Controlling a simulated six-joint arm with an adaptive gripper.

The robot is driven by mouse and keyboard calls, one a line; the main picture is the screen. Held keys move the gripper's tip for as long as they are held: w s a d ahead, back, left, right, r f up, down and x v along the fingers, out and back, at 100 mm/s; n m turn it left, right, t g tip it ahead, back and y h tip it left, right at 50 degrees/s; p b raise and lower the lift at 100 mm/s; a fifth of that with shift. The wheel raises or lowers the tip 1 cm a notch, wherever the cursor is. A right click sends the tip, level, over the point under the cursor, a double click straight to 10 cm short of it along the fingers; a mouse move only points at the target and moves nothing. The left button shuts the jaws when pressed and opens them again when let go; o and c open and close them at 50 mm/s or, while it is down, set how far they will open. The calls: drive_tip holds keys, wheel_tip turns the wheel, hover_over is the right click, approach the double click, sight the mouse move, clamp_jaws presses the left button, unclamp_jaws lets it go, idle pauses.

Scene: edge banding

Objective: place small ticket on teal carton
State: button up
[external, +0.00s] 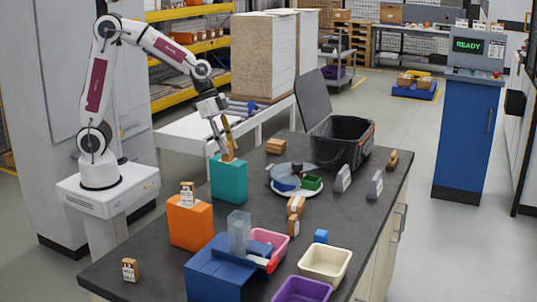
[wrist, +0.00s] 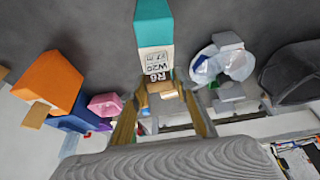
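The teal carton (external: 229,181) stands upright on the dark table, and its side shows at the top of the wrist view (wrist: 153,25). The small ticket (external: 228,155) is a tan piece at the carton's top. Whether the ticket's full underside touches the carton is also unclear.
An orange carton (external: 190,224) with another ticket (external: 187,193) on top stands close by, nearer the external camera. A round plate (external: 312,193) with small items and a black bin (external: 343,142) are to the right. Blue, pink, cream and purple containers crowd the front.

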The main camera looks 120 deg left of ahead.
idle(0.4)
drive_tip(key=shift+v, duration=3.95)
drive_tip(key=s+d+r, duration=0.1)
drive_tip(key=s+d, duration=0.2)
drive_tip(key=d, duration=0.4)
drive_tip(key=s+d+r, duration=0.2)
drive_tip(key=s+d, duration=0.2)
drive_tip(key=d, duration=0.3)
drive_tip(key=shift+t, duration=0.6)
drive_tip(key=s+d, duration=0.2)
drive_tip(key=s, duration=0.1)
drive_tip(key=s+d+f, duration=0.1)
drive_tip(key=s+d, duration=0.2)
drive_tip(key=s, duration=0.1)
drive_tip(key=s+d+f, duration=0.1)
drive_tip(key=s+d, duration=0.1)
drive_tip(key=s, duration=0.1)
drive_tip(key=shift+s+d, duration=0.25)
drive_tip(key=shift+s, duration=0.1)
